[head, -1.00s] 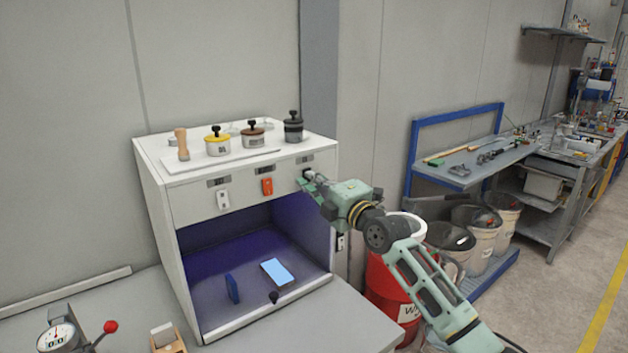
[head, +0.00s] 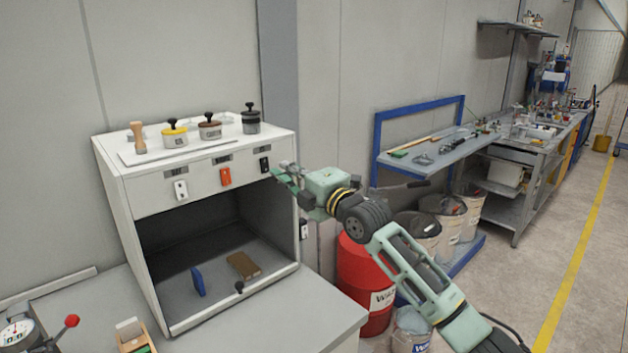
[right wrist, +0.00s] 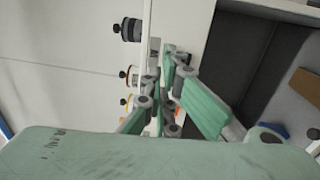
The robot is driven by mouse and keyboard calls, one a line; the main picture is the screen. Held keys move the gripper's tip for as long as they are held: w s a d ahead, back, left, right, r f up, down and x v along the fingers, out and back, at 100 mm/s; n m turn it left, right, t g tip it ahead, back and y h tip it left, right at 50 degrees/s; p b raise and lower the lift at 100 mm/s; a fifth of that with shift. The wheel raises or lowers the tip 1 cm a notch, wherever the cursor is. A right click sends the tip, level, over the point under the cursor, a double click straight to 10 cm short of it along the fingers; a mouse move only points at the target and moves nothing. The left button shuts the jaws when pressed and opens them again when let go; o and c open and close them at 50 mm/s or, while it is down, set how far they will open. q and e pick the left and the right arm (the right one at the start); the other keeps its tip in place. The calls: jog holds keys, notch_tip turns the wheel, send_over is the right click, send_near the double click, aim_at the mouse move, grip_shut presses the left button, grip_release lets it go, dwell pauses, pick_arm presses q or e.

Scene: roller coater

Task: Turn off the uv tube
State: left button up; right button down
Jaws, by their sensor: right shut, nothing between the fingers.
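A white cabinet (head: 115,190) stands on the bench, with an open chamber below its front panel. The panel carries a white switch (head: 181,190), an orange switch (head: 225,177) and a black switch (head: 265,164) at the right, each below a small label. The chamber interior (head: 180,235) is dark grey with no purple glow. The uv tube itself is hidden. My right gripper (head: 280,173) is shut and empty just right of the black switch; I cannot tell whether it touches. Its fingers also show in the right wrist view (right wrist: 176,58). My left gripper is out of view.
Several lidded pots, including a yellow-topped one (head: 174,135), stand on the cabinet top. A blue block (head: 198,281) and a brown plate (head: 243,265) lie in the chamber. A red drum (head: 362,280) stands right of the bench.

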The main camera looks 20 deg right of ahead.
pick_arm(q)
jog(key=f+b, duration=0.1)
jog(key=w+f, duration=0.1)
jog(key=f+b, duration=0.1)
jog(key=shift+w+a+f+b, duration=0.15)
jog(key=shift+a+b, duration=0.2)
pick_arm(e)
jog(key=v, duration=0.6)
jog(key=shift+s+r, duration=0.25)
jog(key=shift+r, duration=0.25)
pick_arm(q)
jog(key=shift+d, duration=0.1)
pick_arm(e)
jog(key=shift+s, duration=0.1)
